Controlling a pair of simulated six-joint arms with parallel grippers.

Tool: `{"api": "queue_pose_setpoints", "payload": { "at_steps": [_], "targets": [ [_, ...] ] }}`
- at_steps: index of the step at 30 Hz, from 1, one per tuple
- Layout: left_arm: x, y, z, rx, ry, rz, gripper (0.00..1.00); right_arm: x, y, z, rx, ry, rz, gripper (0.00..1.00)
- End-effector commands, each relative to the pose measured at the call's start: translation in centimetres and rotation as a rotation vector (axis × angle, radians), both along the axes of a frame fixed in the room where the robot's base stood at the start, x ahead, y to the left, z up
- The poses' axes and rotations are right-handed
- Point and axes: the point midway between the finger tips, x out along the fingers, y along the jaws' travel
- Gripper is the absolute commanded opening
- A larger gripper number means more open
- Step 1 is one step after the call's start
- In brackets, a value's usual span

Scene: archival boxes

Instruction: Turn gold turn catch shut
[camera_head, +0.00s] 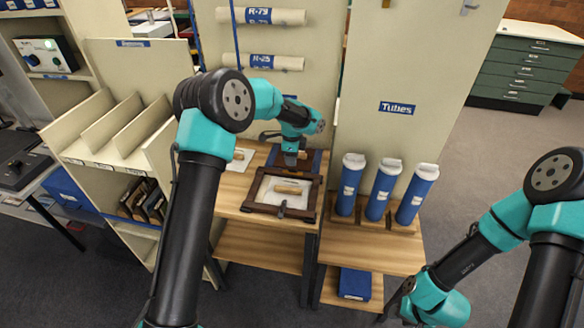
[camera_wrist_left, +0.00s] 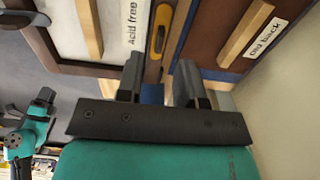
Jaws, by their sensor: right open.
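The gold turn catch (camera_wrist_left: 160,28) shows in the left wrist view on a wooden strip between a pale panel and a brown panel. Its long side runs up the picture, roughly along that strip. In the head view my left arm hides it. My left gripper (camera_wrist_left: 158,82) has its fingers apart, with nothing seen between them; the catch lies just beyond the gap. In the head view my left gripper (camera_head: 291,158) is over the back edge of the dark wooden frame (camera_head: 313,197). My right gripper (camera_head: 396,299) is low at the right, partly hidden by its arm, and open.
A grey catch (camera_head: 283,208) is at the frame's front edge. Blue tubes (camera_head: 378,190) stand in a rack to the right. Pale dividers (camera_head: 108,125) are at the left.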

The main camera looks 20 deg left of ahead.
Motion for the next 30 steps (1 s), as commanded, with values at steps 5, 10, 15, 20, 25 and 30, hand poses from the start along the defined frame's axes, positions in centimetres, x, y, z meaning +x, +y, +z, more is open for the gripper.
{"api": "queue_pose_setpoints", "payload": {
  "at_steps": [5,10,15,20,25,30],
  "targets": [
    [-0.1,0.0,-3.0,0.001,0.003,0.000,0.34,0.0,0.0,0.0,0.000,0.000,0.000,0.43],
    [0.0,0.0,-4.6,0.000,0.002,0.000,0.34,0.0,0.0,0.0,0.000,0.000,0.000,0.43],
    [0.0,0.0,-5.0,0.000,0.000,0.000,0.34,0.0,0.0,0.0,0.000,0.000,0.000,0.43],
    [0.0,0.0,-5.0,0.000,0.000,0.000,0.34,0.0,0.0,0.0,0.000,0.000,0.000,0.43],
    [0.0,0.0,-4.9,0.000,0.000,0.000,0.21,0.0,0.0,0.0,0.000,0.000,0.000,0.43],
    [0.0,0.0,-4.9,0.000,0.000,0.000,0.04,0.0,0.0,0.0,0.000,0.000,0.000,0.43]
  ]
}}
